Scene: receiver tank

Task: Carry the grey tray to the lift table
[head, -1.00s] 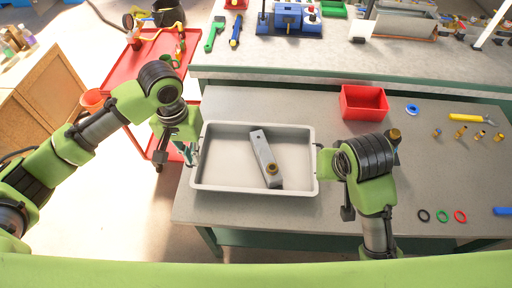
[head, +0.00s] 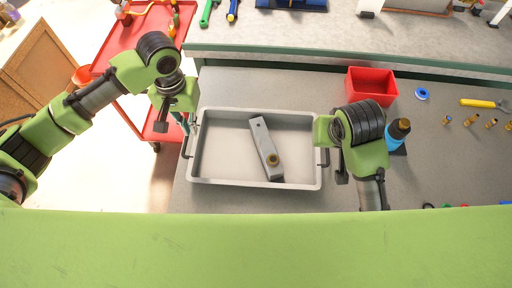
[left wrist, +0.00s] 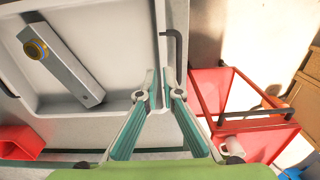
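The grey tray (head: 255,184) lies flat on the near workbench, with a dark handle on each short side. A grey metal bar with a brass fitting (head: 264,148) lies in it. My left gripper (head: 183,125) is at the tray's left end. In the left wrist view its two teal-padded fingers (left wrist: 160,74) are apart, with the tray rim and the dark handle (left wrist: 178,48) close to the tips; no firm hold shows. My right gripper (head: 324,155) is beside the right handle; its fingers are mostly hidden by its own arm.
A red bin (head: 371,85) stands on the bench behind the tray's right end. A blue bottle-like item (head: 395,136) stands beside my right arm. A red cart (head: 140,40) is at the left. Small fittings lie at the right.

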